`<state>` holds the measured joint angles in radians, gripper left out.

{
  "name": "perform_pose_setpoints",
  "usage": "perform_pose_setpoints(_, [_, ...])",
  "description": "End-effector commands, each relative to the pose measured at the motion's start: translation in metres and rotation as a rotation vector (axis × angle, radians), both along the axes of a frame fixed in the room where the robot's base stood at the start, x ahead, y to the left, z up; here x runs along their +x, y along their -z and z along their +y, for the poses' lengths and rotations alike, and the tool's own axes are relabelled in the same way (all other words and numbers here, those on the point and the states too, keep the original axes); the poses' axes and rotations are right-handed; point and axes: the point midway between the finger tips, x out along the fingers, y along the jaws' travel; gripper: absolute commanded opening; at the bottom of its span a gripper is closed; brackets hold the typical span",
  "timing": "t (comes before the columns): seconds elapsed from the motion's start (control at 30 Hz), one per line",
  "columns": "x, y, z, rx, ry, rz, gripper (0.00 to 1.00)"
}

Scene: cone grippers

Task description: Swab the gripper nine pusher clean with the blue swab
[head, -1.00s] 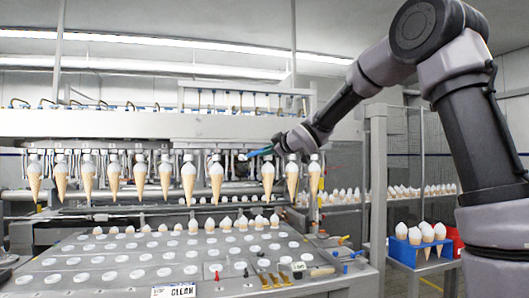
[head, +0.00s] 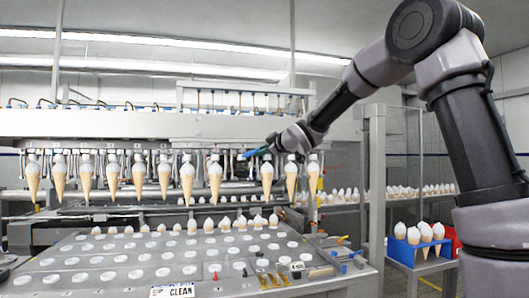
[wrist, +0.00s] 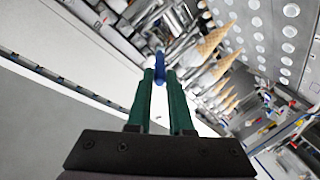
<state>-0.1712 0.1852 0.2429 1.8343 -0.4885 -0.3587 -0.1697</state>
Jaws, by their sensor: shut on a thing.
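My gripper (head: 264,150) reaches in from the right toward the row of cone grippers. In the wrist view its two green fingers (wrist: 160,77) are shut on the blue swab (wrist: 160,63), which sticks out ahead between the fingertips. The swab is a small blue piece in the head view (head: 248,153), pointing left. It is at the gap in the row of hanging cones, the ninth place from the left, where gripper nine (head: 239,164) holds no cone. The pusher there is too small to make out, and I cannot tell whether the swab touches it.
Cones hang close on both sides of the gap, one to the left (head: 215,176) and one to the right (head: 267,176). Below is a holed plate (head: 120,262) with a CLEAN sign (head: 173,290). A blue cone rack (head: 405,251) stands at the right.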

Motion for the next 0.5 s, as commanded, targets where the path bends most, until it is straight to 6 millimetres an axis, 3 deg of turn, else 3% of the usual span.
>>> perform_pose_setpoints(0.27, [0.005, 0.0, -0.013, 0.0, 0.003, 0.0, 0.0])
perform_pose_setpoints(0.5, [0.005, 0.0, -0.013, 0.0, 0.001, 0.0, 0.0])
